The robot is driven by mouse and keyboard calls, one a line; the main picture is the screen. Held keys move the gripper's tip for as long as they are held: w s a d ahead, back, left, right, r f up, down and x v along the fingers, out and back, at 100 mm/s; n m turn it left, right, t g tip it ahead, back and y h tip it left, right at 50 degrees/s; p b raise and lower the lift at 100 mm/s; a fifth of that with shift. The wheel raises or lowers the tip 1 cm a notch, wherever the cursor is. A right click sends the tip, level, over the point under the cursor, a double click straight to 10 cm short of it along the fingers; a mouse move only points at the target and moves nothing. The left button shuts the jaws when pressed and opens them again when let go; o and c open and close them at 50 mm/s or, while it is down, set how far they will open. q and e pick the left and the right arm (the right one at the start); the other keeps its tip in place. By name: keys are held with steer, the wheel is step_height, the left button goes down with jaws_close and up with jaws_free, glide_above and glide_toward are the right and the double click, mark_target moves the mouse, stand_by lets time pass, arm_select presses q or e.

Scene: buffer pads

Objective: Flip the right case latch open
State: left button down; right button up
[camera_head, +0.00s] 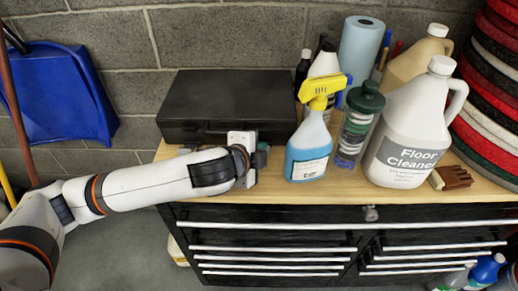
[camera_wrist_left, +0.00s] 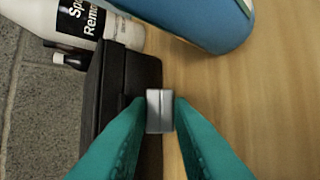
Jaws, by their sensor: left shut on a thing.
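A black case (camera_head: 228,98) lies closed on the wooden top of a tool cabinet, against the block wall. Its edge also shows in the left wrist view (camera_wrist_left: 122,75). A small silver latch (camera_wrist_left: 159,108) on the case front sits between my left gripper's teal fingers. My left gripper (camera_head: 260,158) is at the case's front right corner and is shut on this latch. In the head view my wrist and gripper hide the latch. My right gripper is in neither view.
A blue spray bottle (camera_head: 308,140) with a yellow head stands just right of my left gripper. A clear canister (camera_head: 352,137) and a Floor Cleaner jug (camera_head: 408,130) stand further right. The wooden top (camera_head: 300,188) has a bare strip along its front.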

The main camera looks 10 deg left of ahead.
arm_select(q)
steer(key=shift+s+f+t+b, duration=0.3)
steer(key=shift+f+t+b, duration=0.1)
steer(key=shift+f+b, duration=0.2)
steer(key=shift+s+f+t+b, duration=0.1)
steer(key=shift+t+b, duration=0.2)
steer(key=shift+b, duration=0.05)
steer(key=c, duration=1.6)
jaws_free()
steer(key=shift+o, duration=0.2)
